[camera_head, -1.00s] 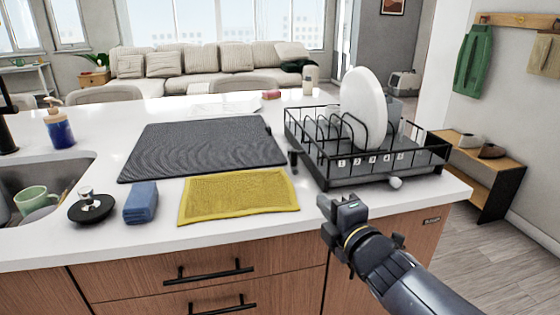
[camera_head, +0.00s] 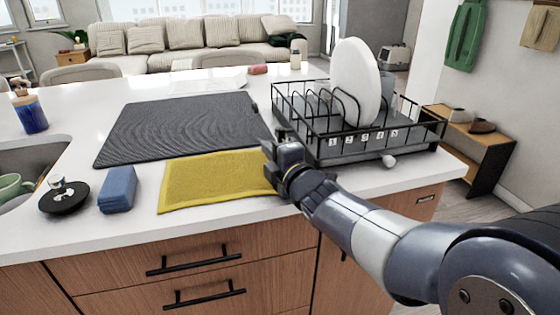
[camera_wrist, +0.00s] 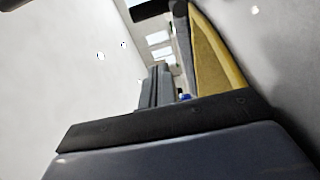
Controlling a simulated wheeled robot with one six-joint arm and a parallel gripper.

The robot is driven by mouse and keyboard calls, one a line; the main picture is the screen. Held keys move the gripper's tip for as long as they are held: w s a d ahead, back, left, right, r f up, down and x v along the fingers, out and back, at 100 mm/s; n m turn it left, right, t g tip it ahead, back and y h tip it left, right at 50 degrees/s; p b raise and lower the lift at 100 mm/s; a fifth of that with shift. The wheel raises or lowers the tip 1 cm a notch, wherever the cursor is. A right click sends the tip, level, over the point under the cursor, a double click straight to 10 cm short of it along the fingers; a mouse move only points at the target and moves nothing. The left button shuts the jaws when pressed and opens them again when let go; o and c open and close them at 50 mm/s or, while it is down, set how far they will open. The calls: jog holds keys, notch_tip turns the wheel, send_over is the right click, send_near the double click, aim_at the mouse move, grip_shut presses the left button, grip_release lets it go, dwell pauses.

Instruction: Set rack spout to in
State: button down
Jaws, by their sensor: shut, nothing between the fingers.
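The black wire dish rack (camera_head: 350,148) stands on the right end of the white counter, with a large white plate (camera_head: 356,80) upright in it. A small white knob (camera_head: 388,160) shows at its front. The spout at the rack's left side is hard to pick out, with my gripper in front of that area. My gripper (camera_head: 271,152) is shut and empty, just left of the rack's front left corner, over the right end of the yellow cloth. I cannot tell whether it touches the rack or spout. In the wrist view my gripper (camera_wrist: 157,85) points past the yellow cloth (camera_wrist: 213,58).
A dark ribbed drying mat (camera_head: 180,128) lies left of the rack. A blue sponge (camera_head: 118,188), a black round dish (camera_head: 64,198) and the sink (camera_head: 35,165) with a green mug are farther left. A bare counter strip runs along the front edge.

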aim_at(283, 135)
jog(key=shift+x, duration=0.9)
jog(key=shift+w+d+r+p, duration=0.1)
jog(key=shift+w+d+p, duration=0.3)
jog(key=shift+w+d, duration=0.9)
jog(key=shift+d, duration=0.25)
jog(key=shift+w+d, duration=0.35)
jog(key=shift+d, duration=0.55)
